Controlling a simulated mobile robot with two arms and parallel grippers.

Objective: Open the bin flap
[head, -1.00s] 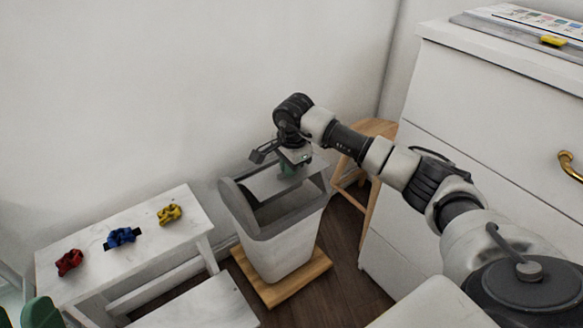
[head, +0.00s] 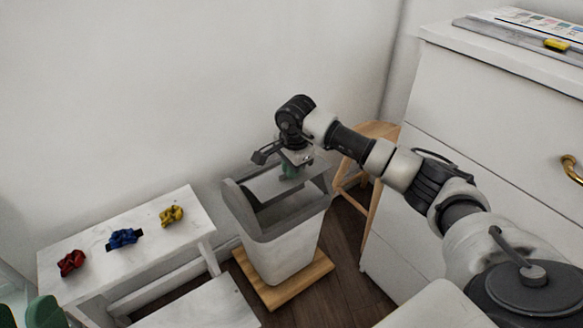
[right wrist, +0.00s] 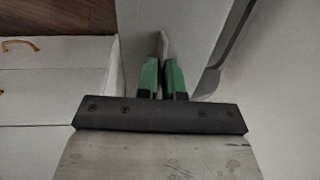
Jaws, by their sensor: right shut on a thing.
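The white bin (head: 283,258) stands on a wooden base, with a grey rim around its top. Its light grey flap (head: 262,188) sits tilted in the top, and a dark opening shows in front of it. My right gripper (head: 290,172) is at the flap's far right part. In the right wrist view its green fingers (right wrist: 163,80) are shut on a thin pale tab (right wrist: 163,45), which looks like part of the flap; the grip itself is partly hidden. My left gripper (head: 25,314) shows only as two green fingers, apart and empty, at the bottom left corner.
A white bench (head: 75,248) left of the bin holds red (head: 71,263), blue (head: 124,238) and yellow (head: 171,215) scrunchies. A white drawer cabinet (head: 480,130) stands at right, with a wooden stool (head: 372,130) behind. The wall is close behind the bin.

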